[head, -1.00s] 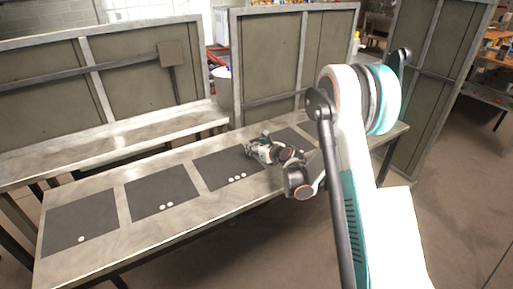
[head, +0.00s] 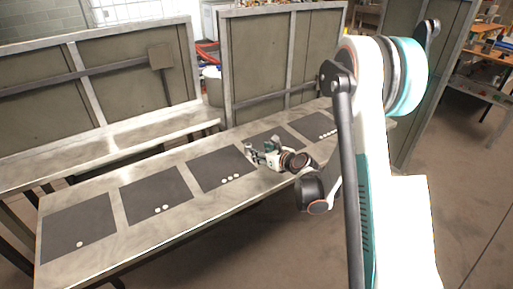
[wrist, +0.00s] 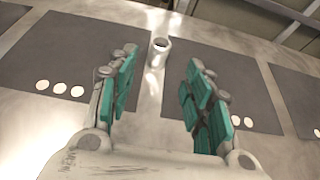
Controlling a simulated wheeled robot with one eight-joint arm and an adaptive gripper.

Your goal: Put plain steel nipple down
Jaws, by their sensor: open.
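The plain steel nipple (wrist: 160,46) is a short pale metal tube with a dark round opening at its top. In the wrist view it stands on the bare metal strip between two dark mats, beyond my fingertips and apart from them. My gripper (wrist: 153,85) is open, with teal pads on both fingers and nothing between them. In the head view my gripper (head: 256,152) is low over the bench, beside the mat with three white dots. I cannot make out the nipple in the head view.
The long metal bench (head: 118,222) carries a row of dark mats marked with white dots; one mat (head: 80,225) has a single dot. The mats look empty. Tall metal-framed panels (head: 275,65) stand behind the bench, and a second bench (head: 100,140) is at the back left.

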